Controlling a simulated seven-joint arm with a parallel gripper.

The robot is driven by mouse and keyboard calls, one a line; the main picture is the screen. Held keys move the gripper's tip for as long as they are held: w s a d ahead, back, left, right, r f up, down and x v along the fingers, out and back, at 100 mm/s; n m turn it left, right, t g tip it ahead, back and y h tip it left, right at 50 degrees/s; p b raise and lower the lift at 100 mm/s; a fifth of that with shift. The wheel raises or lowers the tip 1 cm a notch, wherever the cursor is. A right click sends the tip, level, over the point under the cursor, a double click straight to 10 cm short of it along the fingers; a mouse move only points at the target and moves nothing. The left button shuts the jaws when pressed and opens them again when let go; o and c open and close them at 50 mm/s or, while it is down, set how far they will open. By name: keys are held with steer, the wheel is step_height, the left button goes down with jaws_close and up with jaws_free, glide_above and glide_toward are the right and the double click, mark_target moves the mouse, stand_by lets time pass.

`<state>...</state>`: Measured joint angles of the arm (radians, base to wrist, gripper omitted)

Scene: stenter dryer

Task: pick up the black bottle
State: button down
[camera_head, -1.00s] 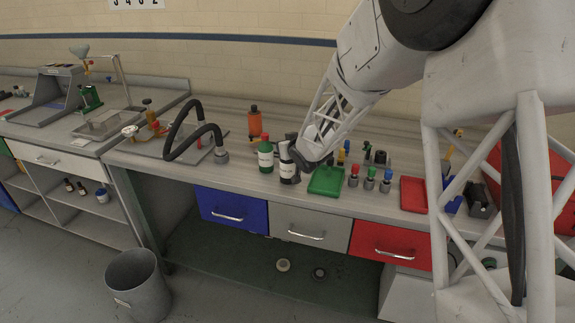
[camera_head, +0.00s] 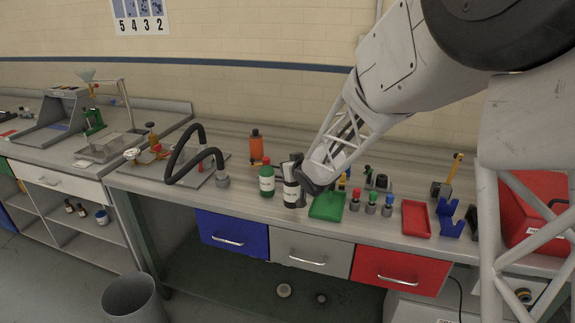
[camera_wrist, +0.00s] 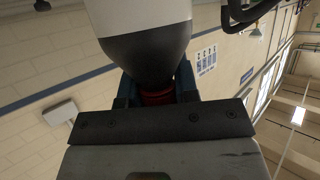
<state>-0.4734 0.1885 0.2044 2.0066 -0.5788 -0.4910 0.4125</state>
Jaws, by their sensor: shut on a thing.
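The black bottle (camera_head: 291,193), with a white label around its body, is upright at the worktop beside the green bottle (camera_head: 267,181). My gripper (camera_head: 293,165) is at its top and shut on it. In the wrist view, the bottle's white band and black shoulder (camera_wrist: 148,50) fill the top middle. My gripper's fingers (camera_wrist: 157,90) close on both sides of its red neck or cap. The fingers and wrist hide part of the top. I cannot tell whether its base touches the worktop.
A green tray (camera_head: 327,206) lies just right of the bottle, with several small capped bottles beyond it. An orange bottle (camera_head: 256,146) stands behind. A black hose (camera_head: 200,150) arches at the left. A red tray (camera_head: 416,219) lies further right.

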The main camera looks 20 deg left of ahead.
steer(key=s+d+r, duration=0.1)
steer(key=s+d, duration=0.4)
steer(key=s, duration=0.5)
steer(key=shift+d, duration=0.35)
steer(key=shift+r, duration=0.1)
